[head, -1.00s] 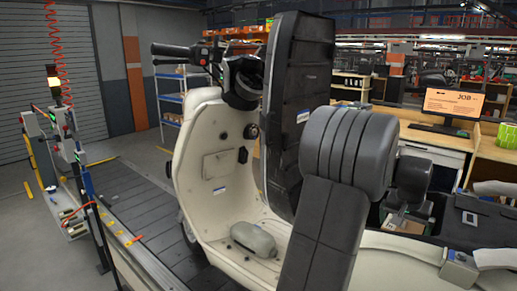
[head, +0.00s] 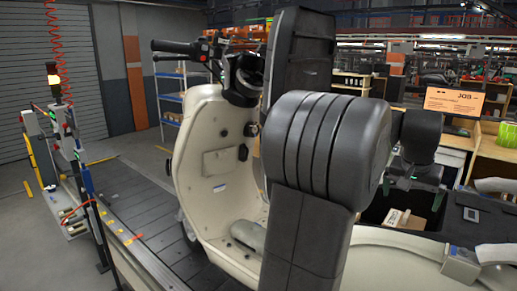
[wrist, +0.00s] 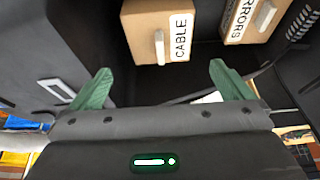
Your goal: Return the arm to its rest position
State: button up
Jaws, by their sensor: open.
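My gripper (wrist: 160,84) shows in the wrist view with its two green fingers spread wide and nothing between them. In the head view my gripper (head: 411,194) is at right, small and partly dark, above a dark bin area. My dark grey arm fills the middle of the head view, bent at a large ribbed joint. Beyond the fingers in the wrist view are a cardboard box marked CABLE (wrist: 158,32) and a second box marked with letters ending in RRORS (wrist: 258,18). The fingers look apart from both boxes.
A cream scooter body (head: 205,150) stands on the slat conveyor (head: 150,215), close behind my arm. A dark tall panel (head: 300,50) rises behind the arm. A workbench with a monitor (head: 455,102) is at right. Signal posts (head: 60,120) stand at left.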

aim_at(406, 215)
jog(key=x, duration=1.1)
jog(key=shift+f+p, duration=0.3)
jog(key=shift+p, duration=0.1)
notch_tip(406, 215, up, 18)
jog(key=p, duration=1.1)
jog(key=shift+w+d+f, duration=0.15)
jog(key=shift+d+f, duration=0.05)
jog(key=shift+a, duration=0.1)
